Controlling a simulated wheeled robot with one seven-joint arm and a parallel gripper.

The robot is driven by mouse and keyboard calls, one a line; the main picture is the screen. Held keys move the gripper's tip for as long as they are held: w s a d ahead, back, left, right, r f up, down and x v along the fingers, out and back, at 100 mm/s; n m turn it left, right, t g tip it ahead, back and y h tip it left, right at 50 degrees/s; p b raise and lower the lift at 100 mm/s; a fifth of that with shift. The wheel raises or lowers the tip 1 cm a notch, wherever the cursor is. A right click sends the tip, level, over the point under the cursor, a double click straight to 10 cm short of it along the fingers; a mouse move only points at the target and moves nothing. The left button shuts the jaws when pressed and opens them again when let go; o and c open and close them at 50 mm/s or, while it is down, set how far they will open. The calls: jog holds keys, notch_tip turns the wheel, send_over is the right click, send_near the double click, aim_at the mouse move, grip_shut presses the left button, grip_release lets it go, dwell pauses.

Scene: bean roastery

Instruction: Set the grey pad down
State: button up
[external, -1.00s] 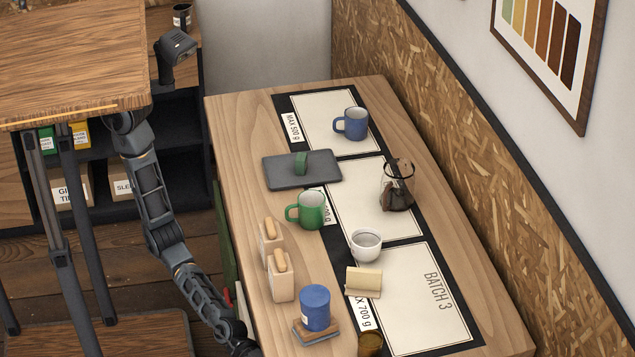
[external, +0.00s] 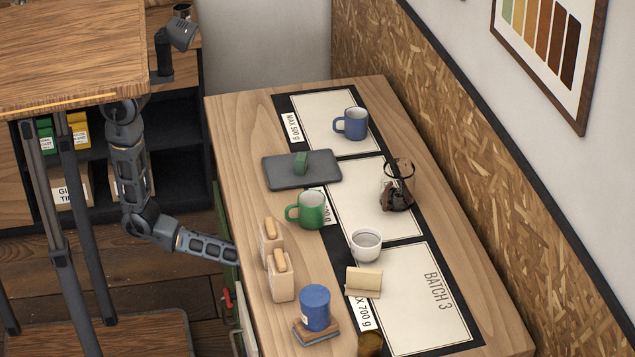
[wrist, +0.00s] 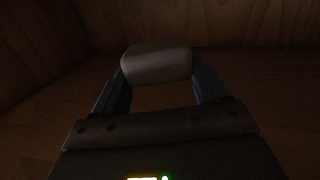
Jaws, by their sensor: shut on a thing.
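In the wrist view my gripper (wrist: 157,68) is shut on the grey pad (wrist: 156,60), a pale rounded block between the two fingertips. The pad is held in a dim space with wooden surfaces (wrist: 235,22) behind and around it. Whether the pad touches a surface below is too dark to tell. In the external view my arm reaches to the left side of the table, and its end, with the gripper and pad, is hidden there.
Green panels (external: 229,250) show at the table's left side.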

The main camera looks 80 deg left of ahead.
jog(key=a+r+n+t+y+p, duration=0.15)
jog(key=a+n+y, duration=0.35)
jog(key=a, duration=1.5)
jog(key=s+a+f+m+y, duration=0.1)
jog(key=s+f, duration=0.3)
jog(key=f, duration=0.1)
jog(key=shift+s+a, duration=0.15)
jog(key=shift+s, duration=0.25)
jog(key=shift+g, duration=0.25)
jog(key=shift+f, duration=0.1)
